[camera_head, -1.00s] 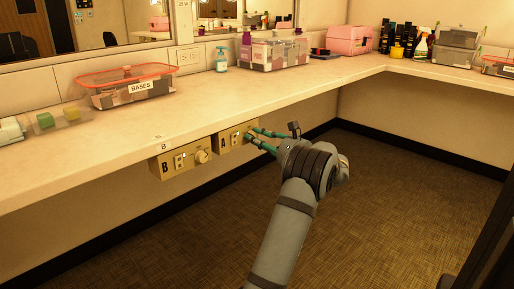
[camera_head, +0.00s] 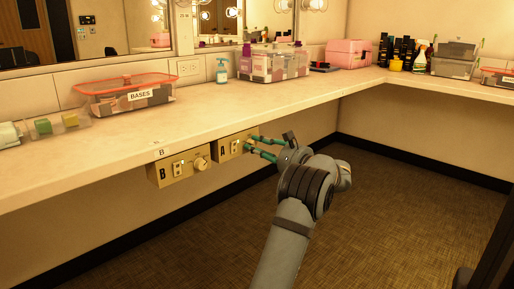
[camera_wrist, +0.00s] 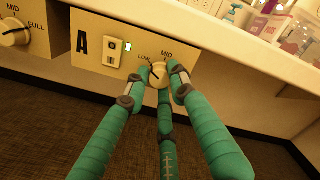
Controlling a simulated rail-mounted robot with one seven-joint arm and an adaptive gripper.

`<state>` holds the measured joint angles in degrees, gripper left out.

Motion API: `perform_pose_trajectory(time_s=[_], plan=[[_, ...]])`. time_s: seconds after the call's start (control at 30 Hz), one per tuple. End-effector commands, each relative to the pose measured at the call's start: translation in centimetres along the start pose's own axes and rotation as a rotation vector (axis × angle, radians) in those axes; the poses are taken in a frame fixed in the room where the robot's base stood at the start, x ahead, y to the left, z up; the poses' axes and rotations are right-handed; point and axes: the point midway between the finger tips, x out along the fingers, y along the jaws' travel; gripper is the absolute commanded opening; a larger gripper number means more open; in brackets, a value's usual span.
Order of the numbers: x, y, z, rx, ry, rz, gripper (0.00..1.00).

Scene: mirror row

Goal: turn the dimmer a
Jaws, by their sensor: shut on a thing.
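The dimmer A box (camera_head: 225,152) is a tan panel under the counter's front edge, marked with a black A. In the wrist view, panel A (camera_wrist: 100,28) has a small switch plate with a lit spot, and a cream dimmer knob (camera_wrist: 159,74) under the words LOW and MID. A dark mark by the knob's left side seems to point toward LOW; the right part of the scale is hidden. My gripper (camera_head: 254,146) has green fingers. In the wrist view my gripper (camera_wrist: 160,76) is shut on the knob, with fingertips at its left and right and a third finger below.
A similar dimmer B box (camera_head: 180,168) hangs to the left, its knob clear of my fingers. The counter (camera_head: 200,108) juts out above both boxes. It bears a BASES bin (camera_head: 128,97), a soap bottle (camera_head: 221,72) and a clear organizer (camera_head: 272,65). Open floor lies below.

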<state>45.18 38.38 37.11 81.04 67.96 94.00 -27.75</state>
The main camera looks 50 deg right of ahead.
Motion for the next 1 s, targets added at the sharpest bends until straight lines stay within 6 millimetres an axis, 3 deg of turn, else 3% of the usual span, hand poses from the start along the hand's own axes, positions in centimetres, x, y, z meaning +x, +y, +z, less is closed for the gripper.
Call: perform_pose_trajectory(time_s=[0.07, 0.1, 0.37, 0.73, 0.87, 1.0], plan=[[-0.3, -0.3, -0.5, -0.004, 0.013, -0.009, 0.00], [-0.3, -0.3, -0.5, -0.004, 0.013, -0.008, 0.26], [-0.2, -0.2, -0.4, -0.002, 0.010, -0.005, 0.41], [-0.6, -0.2, -0.2, -0.001, 0.006, -0.004, 0.42], [-2.3, -0.2, -0.3, -0.001, 0.009, -0.005, 0.42], [-5.3, -0.2, -0.3, 0.000, 0.011, -0.006, 0.42]])
